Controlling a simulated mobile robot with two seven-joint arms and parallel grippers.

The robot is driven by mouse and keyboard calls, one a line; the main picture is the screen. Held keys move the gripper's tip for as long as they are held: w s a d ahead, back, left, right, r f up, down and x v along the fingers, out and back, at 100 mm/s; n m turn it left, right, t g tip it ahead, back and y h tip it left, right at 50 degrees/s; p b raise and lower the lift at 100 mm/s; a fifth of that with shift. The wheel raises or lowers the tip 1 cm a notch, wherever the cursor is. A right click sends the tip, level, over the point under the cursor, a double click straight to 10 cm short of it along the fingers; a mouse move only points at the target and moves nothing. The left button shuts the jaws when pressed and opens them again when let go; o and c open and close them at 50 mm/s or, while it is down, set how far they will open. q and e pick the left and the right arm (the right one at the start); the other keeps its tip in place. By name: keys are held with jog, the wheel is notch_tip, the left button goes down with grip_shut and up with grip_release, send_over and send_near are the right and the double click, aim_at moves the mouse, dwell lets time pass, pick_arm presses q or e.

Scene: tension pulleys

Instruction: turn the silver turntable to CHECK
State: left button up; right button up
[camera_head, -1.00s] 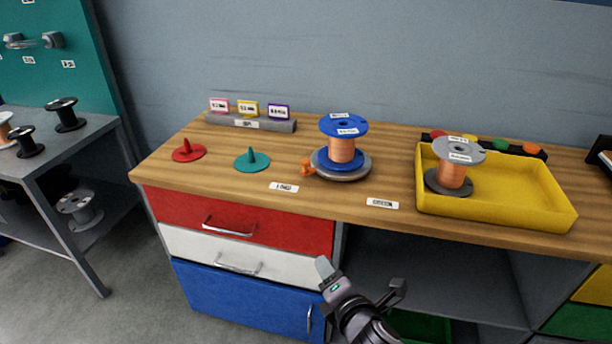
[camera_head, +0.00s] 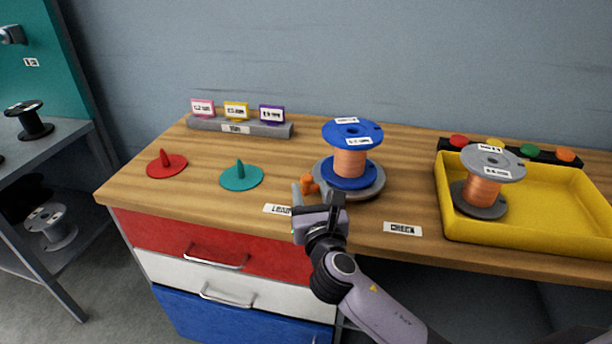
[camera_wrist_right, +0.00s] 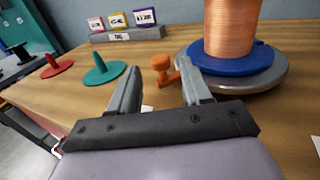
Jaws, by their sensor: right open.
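The silver turntable (camera_head: 368,187) sits on the wooden bench and carries a blue spool (camera_head: 351,160) wound with copper wire. Its orange handle (camera_head: 309,185) sticks out at the left, on the side of the LOAD label (camera_head: 277,209). The CHECK label (camera_head: 402,228) lies on the bench front, to the right. My right gripper (camera_head: 314,189) is open at the orange handle. In the right wrist view the handle (camera_wrist_right: 162,68) shows just beyond and between the open fingers (camera_wrist_right: 160,90); contact cannot be told. My left gripper is not in view.
A yellow tray (camera_head: 541,235) with a grey copper spool (camera_head: 487,176) stands at the right. A red cone (camera_head: 167,165) and a teal cone (camera_head: 241,177) stand on the left. A grey card holder (camera_head: 215,124) is behind them.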

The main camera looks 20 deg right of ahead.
aim_at(308, 182)
jog(key=shift+w+d+b, duration=0.15)
jog(key=shift+w+d, duration=0.05)
jog(key=shift+w, duration=1.05)
jog(key=shift+w+d+b, duration=0.15)
jog(key=shift+w+d, duration=0.05)
jog(key=shift+w, duration=1)
grip_shut()
